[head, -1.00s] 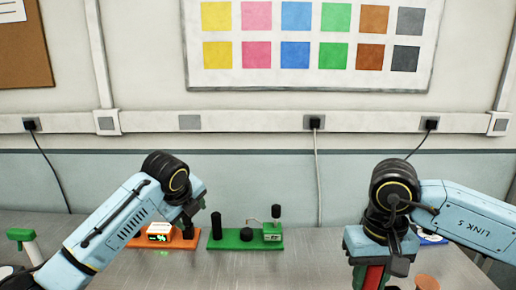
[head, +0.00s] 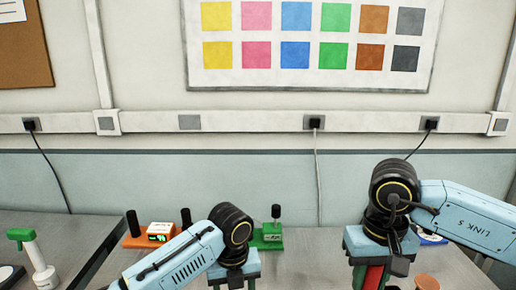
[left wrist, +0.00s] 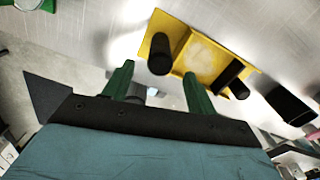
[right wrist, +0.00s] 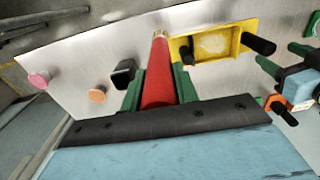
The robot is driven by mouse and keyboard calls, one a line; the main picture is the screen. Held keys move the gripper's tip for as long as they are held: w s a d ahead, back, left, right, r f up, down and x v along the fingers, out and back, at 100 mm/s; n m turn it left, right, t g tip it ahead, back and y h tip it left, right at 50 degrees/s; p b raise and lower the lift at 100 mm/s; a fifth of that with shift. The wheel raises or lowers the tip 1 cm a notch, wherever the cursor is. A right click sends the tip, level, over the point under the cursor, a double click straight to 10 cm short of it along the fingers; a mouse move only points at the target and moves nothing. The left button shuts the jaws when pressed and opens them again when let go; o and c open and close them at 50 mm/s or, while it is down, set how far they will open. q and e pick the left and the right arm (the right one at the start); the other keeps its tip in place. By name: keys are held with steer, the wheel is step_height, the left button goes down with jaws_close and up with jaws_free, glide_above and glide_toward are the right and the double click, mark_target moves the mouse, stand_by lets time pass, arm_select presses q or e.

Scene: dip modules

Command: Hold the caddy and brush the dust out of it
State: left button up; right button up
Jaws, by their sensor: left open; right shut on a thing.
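The yellow caddy (left wrist: 205,58) lies on the metal bench with a pale dusty patch inside and dark upright posts at its ends. It also shows in the right wrist view (right wrist: 228,62); it is out of sight in the head view. My left gripper (left wrist: 158,85) is open and empty, its green fingers apart near the caddy's edge, and also shows at the bottom of the head view (head: 235,283). My right gripper (right wrist: 158,88) is shut on the red brush (right wrist: 157,72). The brush's pale tip is close beside the caddy; I cannot tell whether they touch.
An orange module (head: 135,241) with a lit display and a green module (head: 271,244) stand at the back. A green-topped bottle (head: 36,255) is at the left. A pink knob (right wrist: 38,80), an orange knob (right wrist: 97,95) and a black block (right wrist: 123,73) stand near the brush.

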arm_select(q)
steer(key=shift+f, duration=3.85)
jaws_close()
